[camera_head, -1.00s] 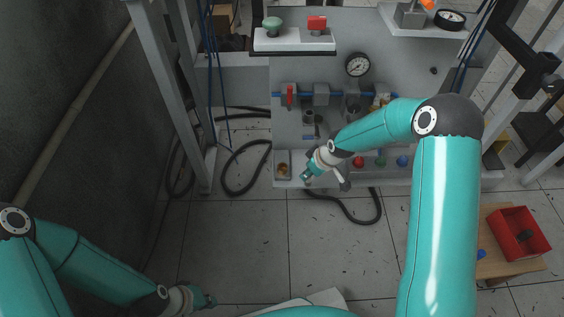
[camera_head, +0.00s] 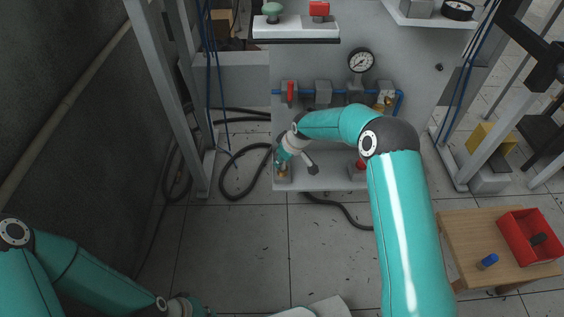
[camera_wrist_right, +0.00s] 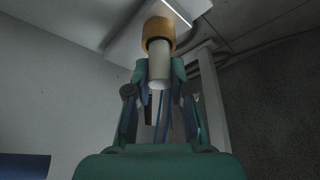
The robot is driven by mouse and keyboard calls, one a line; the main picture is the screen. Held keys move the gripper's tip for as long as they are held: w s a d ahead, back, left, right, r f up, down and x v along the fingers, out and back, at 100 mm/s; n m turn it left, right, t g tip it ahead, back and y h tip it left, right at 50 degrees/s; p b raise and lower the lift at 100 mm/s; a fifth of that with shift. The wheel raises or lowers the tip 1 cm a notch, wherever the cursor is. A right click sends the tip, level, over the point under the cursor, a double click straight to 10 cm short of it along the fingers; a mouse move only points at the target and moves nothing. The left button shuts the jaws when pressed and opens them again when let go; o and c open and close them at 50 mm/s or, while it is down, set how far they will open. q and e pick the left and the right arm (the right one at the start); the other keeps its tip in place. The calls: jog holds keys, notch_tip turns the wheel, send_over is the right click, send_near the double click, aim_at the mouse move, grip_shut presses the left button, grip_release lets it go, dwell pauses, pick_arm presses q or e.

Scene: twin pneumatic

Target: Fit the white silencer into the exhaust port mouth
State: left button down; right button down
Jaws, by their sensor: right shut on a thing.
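My right gripper (camera_head: 282,168) is low at the left end of the panel's base ledge. In the right wrist view its fingers (camera_wrist_right: 160,75) are shut on a white cylinder, the white silencer (camera_wrist_right: 159,62). A brass-coloured ring (camera_wrist_right: 158,33) is at the silencer's far end, against a pale plate (camera_wrist_right: 150,12). I cannot tell whether the ring is the exhaust port mouth or part of the silencer, nor how deep any fit is. In the head view the gripper mostly hides this spot. My left gripper (camera_head: 200,312) is at the bottom edge, its fingers unclear.
The grey panel carries a red-handled valve (camera_head: 289,93) on a blue line and a gauge (camera_head: 361,60). Black hoses (camera_head: 236,180) lie on the floor. A wooden table (camera_head: 467,243) at right bears a red bin (camera_head: 526,238) and a blue part (camera_head: 488,261).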

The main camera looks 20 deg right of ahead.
jog(key=shift+r, duration=0.1)
jog(key=c, duration=1)
grip_release()
